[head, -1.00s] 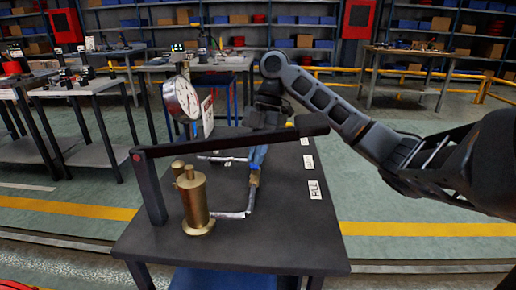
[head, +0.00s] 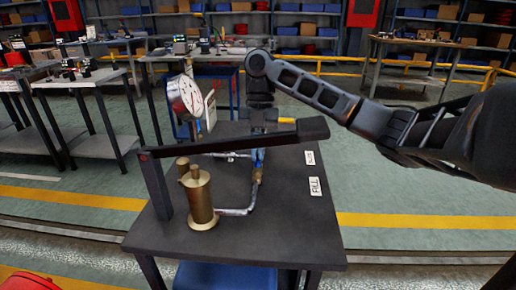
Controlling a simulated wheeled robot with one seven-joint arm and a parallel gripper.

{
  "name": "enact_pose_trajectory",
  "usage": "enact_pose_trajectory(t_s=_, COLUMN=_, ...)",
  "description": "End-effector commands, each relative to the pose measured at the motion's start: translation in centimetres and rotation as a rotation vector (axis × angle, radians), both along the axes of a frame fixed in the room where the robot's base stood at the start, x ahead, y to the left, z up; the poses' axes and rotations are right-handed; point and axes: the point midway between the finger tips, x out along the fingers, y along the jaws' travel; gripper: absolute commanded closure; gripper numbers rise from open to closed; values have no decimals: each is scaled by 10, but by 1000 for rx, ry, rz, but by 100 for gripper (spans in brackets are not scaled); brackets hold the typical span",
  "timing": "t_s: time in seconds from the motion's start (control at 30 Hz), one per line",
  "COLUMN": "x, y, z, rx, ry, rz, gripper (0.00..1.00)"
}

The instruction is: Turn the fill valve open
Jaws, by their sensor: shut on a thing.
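The fill valve (head: 259,158) shows as a small blue part on the pipe, partly hidden behind the black pump lever. The white FILL label (head: 315,186) lies on the dark table to its right. My gripper (head: 264,128) points down from above, just behind the lever, and is shut on the valve. The lever hides its fingertips and most of the handle, so the handle's exact angle cannot be told.
The brass pump cylinder (head: 200,200) and black lever (head: 240,143) stand in front of my gripper. A round gauge (head: 185,97) stands to the left. A second label (head: 310,158) lies behind the FILL label. The table's right front is clear.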

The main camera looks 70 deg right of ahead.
Motion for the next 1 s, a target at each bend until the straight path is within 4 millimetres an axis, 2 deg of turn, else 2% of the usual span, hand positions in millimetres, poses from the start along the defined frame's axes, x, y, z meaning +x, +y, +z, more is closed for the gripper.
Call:
enact_pose_trajectory(t_s=0.27, x=0, y=0, z=1, rx=-2, ry=-1, rz=0, gripper=100)
enact_pose_trajectory(t_s=0.3, x=0, y=0, z=1, rx=-2, ry=-1, rz=0, gripper=93)
enact_pose_trajectory(t_s=0.57, x=0, y=0, z=0, rx=-1, ry=-1, rz=-1, gripper=68)
enact_pose_trajectory(t_s=0.83, x=0, y=-1, z=2, rx=-1, ry=0, rz=-1, gripper=68)
enact_pose_trajectory(t_s=1.0, x=2, y=-9, z=21, rx=-4, ry=0, rz=-2, gripper=68)
